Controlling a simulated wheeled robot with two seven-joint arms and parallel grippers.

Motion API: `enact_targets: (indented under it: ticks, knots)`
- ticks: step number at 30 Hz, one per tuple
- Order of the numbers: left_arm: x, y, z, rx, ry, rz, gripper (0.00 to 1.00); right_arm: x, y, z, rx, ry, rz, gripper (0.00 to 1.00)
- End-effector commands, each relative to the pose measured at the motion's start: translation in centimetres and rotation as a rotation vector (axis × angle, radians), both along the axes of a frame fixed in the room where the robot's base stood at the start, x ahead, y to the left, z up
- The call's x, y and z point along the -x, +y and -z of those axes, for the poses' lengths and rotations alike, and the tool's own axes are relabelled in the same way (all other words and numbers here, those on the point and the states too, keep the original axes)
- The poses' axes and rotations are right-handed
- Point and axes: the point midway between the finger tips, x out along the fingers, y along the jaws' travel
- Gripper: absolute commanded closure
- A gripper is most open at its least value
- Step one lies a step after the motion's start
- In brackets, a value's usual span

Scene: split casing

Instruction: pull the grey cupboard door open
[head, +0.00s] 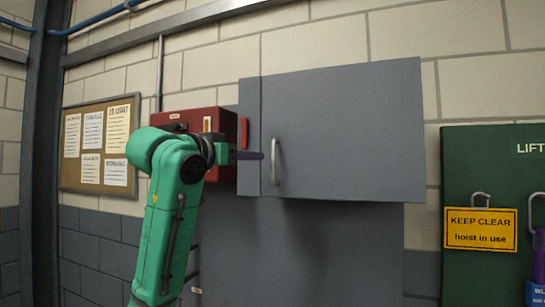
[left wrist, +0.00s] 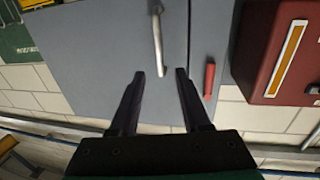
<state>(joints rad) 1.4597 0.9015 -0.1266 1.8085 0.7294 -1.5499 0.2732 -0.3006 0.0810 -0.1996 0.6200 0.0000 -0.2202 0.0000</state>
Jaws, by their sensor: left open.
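The grey cupboard door (head: 350,130) is a flat panel on the wall, and it looks shut. Its upright silver handle (head: 275,162) is near the door's left edge. My left gripper (head: 262,155) is just left of the handle in the head view, level with it. In the left wrist view its fingers (left wrist: 160,72) are open and empty. The door (left wrist: 100,50) fills much of that view. My right gripper is not in view.
A red box (head: 200,122) is on the wall behind my left wrist. A green board (head: 490,185) with a yellow sign (head: 480,229) hangs at right. A notice board (head: 75,175) is at left.

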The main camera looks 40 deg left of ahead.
Motion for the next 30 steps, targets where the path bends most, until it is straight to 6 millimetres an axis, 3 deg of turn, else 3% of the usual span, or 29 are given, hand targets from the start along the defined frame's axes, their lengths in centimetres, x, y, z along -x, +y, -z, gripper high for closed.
enact_targets:
  ticks: [1,6,12,16,23,24,27,30]
  knots:
    - [-1.4,0.1,-0.5,0.003,0.007,0.002,0.53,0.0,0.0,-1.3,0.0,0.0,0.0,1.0]
    - [-6.0,0.8,-0.6,0.001,0.007,0.0,0.53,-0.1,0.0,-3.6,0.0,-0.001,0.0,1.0]
    - [-10.2,1.4,-0.5,0.001,0.003,0.0,0.53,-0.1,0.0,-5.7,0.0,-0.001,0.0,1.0]
    - [-11.2,1.5,-0.2,-0.001,0.002,0.0,0.53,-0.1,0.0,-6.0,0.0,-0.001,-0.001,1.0]
    - [-11.3,1.5,0.0,-0.002,0.001,0.0,0.53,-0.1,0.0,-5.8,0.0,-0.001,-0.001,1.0]
    - [-11.3,1.5,0.0,-0.002,0.0,0.0,0.68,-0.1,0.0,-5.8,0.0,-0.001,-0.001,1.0]
    - [-11.3,1.5,0.0,-0.002,0.0,0.0,1.0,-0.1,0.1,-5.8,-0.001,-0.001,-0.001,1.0]
    - [-11.3,1.5,0.0,-0.001,0.0,0.0,1.0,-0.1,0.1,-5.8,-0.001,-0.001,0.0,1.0]
